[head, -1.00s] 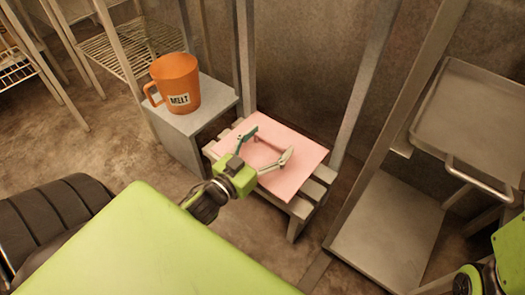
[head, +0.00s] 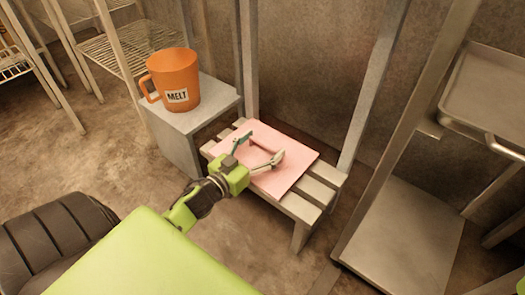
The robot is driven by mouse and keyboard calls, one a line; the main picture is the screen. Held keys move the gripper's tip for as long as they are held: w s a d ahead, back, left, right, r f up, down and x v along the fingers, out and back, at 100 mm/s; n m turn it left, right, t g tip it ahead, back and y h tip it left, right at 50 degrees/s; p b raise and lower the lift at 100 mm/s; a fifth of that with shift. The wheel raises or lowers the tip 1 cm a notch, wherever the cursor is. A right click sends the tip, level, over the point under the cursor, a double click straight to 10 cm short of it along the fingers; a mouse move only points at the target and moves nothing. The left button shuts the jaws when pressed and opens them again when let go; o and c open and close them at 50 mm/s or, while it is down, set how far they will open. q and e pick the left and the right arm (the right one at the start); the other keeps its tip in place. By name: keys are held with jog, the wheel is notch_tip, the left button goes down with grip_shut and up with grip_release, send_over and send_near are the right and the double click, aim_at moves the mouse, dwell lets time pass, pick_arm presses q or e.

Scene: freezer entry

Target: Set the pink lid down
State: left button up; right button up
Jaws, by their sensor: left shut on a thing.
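The pink lid (head: 292,178) is a flat, roughly square sheet with a raised pink bar near its middle. It lies flat over a grey slatted bench (head: 325,172) in the head view. I cannot tell whether it rests on the slats or hangs just above them. Bare slats show on its right and a little on its left. My left gripper (head: 266,149) reaches in from the lower left and is shut on the lid at the raised bar, one finger on each side. My right gripper is not in view.
An orange mug (head: 176,80) labelled MELT stands on a grey block (head: 200,118) left of the bench. Metal posts rise behind the bench. A grey low platform (head: 405,235) and a metal tray (head: 490,95) are at the right. Floor is clear in front.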

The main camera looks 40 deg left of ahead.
pick_arm(q)
jog(key=shift+f, duration=0.2)
jog(key=o, duration=1.2)
